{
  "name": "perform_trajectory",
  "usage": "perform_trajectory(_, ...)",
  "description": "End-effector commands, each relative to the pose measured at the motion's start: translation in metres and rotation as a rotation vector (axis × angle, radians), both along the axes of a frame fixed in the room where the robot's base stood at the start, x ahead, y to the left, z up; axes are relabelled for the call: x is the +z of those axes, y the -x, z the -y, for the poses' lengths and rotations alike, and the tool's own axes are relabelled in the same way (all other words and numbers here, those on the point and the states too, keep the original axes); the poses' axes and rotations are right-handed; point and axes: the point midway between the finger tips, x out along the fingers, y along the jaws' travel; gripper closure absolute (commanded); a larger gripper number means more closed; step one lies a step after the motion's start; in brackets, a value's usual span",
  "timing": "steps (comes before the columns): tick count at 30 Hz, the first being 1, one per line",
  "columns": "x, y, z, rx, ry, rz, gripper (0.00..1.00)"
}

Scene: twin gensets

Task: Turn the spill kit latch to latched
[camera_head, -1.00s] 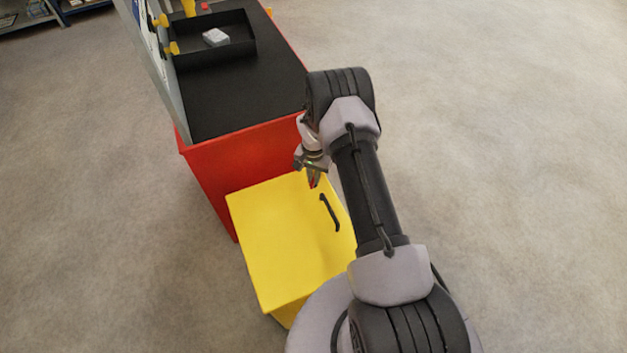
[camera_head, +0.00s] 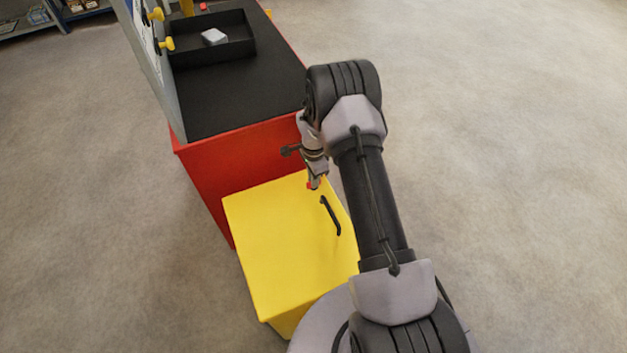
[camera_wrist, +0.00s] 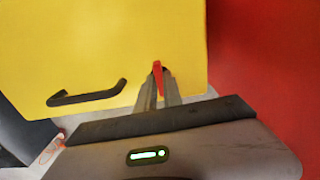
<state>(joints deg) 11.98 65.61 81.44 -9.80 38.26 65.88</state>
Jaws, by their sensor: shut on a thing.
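The spill kit is a yellow box (camera_head: 275,245) with a black bar handle (camera_head: 331,215) on its top face. Its latch is a small red lever (camera_wrist: 158,72), near the edge of the yellow face in the wrist view. My gripper (camera_wrist: 158,88) is shut on the red latch, with a finger on either side of it. In the head view my gripper (camera_head: 315,184) is over the box's far edge, and only a speck of red shows at its tips. The rest of the latch is hidden by the fingers. The black handle (camera_wrist: 87,97) lies left of the fingers in the wrist view.
A red cabinet (camera_head: 225,175) with a black top stands right behind the box. A black tray (camera_head: 240,45) with a pale block (camera_head: 214,37) is on it, beside a grey panel with yellow knobs (camera_head: 166,43). The floor on the right is clear.

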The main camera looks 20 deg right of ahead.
Motion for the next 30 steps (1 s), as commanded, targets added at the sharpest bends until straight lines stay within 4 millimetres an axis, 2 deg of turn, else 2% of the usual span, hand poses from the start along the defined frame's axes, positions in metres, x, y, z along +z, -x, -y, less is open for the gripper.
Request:
perform_trajectory(20, 0.0004, -0.0003, 0.0005, -0.06, 0.001, 0.001, 1.0)
perform_trajectory(21, 0.0004, -0.0003, 0.0005, -0.06, 0.001, 0.001, 0.87)
perform_trajectory(24, 0.0004, -0.0003, 0.0005, -0.059, 0.0, 0.001, 0.68)
perform_trajectory(30, 0.0002, -0.0001, 0.0003, -0.059, 0.0, 0.001, 0.67)
